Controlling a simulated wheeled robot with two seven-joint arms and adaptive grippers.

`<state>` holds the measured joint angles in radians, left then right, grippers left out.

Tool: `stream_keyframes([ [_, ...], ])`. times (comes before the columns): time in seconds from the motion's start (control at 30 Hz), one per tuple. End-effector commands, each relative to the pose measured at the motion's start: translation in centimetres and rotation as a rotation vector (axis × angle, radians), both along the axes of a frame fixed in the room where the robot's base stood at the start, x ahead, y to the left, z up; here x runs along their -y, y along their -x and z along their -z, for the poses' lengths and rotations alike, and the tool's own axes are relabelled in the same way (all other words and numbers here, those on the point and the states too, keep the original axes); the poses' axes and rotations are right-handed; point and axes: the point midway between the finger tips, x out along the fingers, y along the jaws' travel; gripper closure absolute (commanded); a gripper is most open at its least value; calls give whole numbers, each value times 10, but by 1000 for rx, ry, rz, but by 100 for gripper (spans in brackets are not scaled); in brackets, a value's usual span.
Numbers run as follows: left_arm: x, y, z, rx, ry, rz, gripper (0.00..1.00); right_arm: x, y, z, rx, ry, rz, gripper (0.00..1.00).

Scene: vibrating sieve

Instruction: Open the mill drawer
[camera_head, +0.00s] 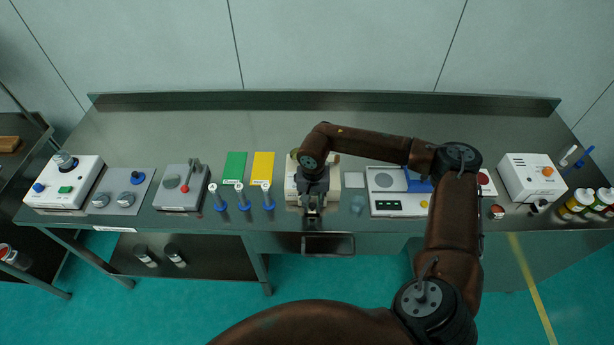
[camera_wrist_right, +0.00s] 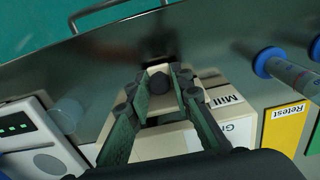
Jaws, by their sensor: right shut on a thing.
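The mill (camera_head: 291,187) is a cream box near the front edge of the bench, mostly covered by my right arm in the head view. In the right wrist view its cream body (camera_wrist_right: 166,144) lies under the fingers, with a "Mill" label beside it. My right gripper (camera_head: 312,212) reaches down at the mill's front side. In the wrist view the gripper (camera_wrist_right: 158,84) has its fingertips closed on a dark round knob (camera_wrist_right: 158,82) at the mill's front. I take this knob as the drawer's handle. How far the drawer stands out is hard to tell. My left gripper is out of view.
Blue-based tubes (camera_head: 244,197) and green (camera_head: 234,168) and yellow (camera_head: 263,168) cards stand left of the mill. A clear cup (camera_head: 357,204) and a white scale (camera_head: 384,202) stand to its right. A bar handle (camera_head: 328,253) juts out below the bench edge.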

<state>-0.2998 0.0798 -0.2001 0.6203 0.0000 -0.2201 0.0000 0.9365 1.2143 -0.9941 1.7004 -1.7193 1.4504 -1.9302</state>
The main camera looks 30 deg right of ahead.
Motion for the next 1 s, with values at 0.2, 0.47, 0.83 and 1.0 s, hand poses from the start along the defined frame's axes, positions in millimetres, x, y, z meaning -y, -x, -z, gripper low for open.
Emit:
stream_keyframes([
  [0.2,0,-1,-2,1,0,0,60,-7,9,0,2,-3,-2,94],
  [0.47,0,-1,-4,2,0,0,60,-13,18,0,3,-4,-1,94],
  [0.83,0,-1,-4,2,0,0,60,-14,19,0,2,-6,-2,94],
  [1.0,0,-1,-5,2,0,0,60,-18,24,-1,2,-6,-3,94],
])
